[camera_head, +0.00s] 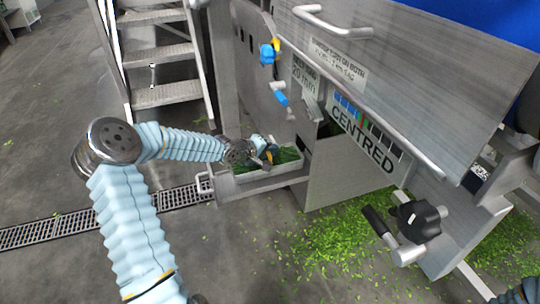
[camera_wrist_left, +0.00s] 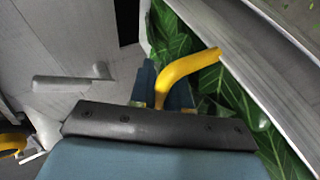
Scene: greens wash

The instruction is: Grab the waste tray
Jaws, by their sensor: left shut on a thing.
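The waste tray (camera_head: 280,171) is a pale, shallow tray holding green leaves, low at the machine's front in the head view. In the left wrist view its pale rim (camera_wrist_left: 244,75) runs diagonally past large leaves. My left gripper (camera_head: 268,156) is over the tray. In the left wrist view its dark fingers (camera_wrist_left: 165,90) are shut on a curved yellow bar (camera_wrist_left: 190,66) above the leaves. What the bar's hidden end joins, I cannot tell. Only a bit of my right arm shows at the head view's lower right corner; its gripper is out of view.
The steel machine (camera_head: 400,60) fills the right side, with a black-knobbed crank (camera_head: 412,222) jutting out. Metal steps (camera_head: 165,95) stand at upper left. A floor drain (camera_head: 60,230) and scattered green bits (camera_head: 340,250) lie on the floor. A metal side handle (camera_head: 205,184) is left of the tray.

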